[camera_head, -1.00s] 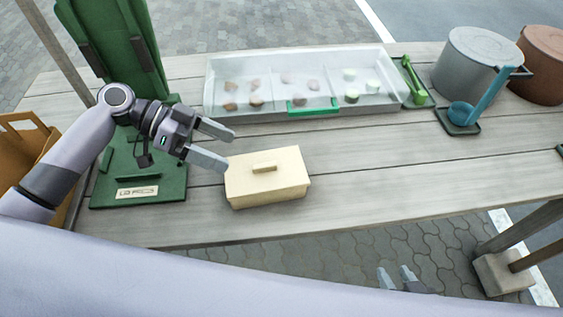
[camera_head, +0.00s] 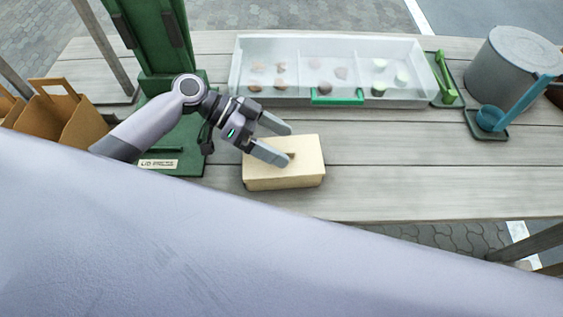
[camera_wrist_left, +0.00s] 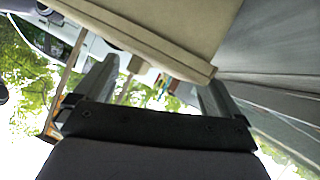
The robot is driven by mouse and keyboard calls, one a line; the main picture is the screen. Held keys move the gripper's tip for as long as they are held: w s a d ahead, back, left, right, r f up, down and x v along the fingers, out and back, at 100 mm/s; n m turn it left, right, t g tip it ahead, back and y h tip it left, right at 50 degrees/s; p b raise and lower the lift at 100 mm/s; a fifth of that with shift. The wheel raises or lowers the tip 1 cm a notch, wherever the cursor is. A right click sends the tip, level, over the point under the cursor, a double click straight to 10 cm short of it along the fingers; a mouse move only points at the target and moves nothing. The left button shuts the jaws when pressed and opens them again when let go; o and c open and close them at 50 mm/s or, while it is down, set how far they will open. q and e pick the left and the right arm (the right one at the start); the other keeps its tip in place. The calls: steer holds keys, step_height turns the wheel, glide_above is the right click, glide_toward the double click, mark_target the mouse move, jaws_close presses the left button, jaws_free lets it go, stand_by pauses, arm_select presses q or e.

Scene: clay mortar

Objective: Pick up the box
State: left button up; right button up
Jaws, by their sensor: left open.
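The cream box (camera_head: 285,182) stands on the wooden table with its lid on. A small handle sits on top of the lid, partly hidden behind a finger. My left gripper (camera_head: 289,146) is open, over the box's lid, with one finger on either side of the handle. In the left wrist view the box (camera_wrist_left: 175,25) fills the top, tilted, and its handle (camera_wrist_left: 137,63) shows between the two spread fingers. I cannot tell whether the fingers touch the lid. My right gripper is not in view.
A green press (camera_head: 175,165) stands left of the box, with brown paper bags (camera_head: 65,115) beyond it. A clear tray (camera_head: 240,75) with several small pieces lies behind. A grey pot (camera_head: 510,65) and blue ladle (camera_head: 495,115) stand at right. The table right of the box is clear.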

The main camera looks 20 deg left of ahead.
arm_select(q)
steer(key=c, duration=1.4)
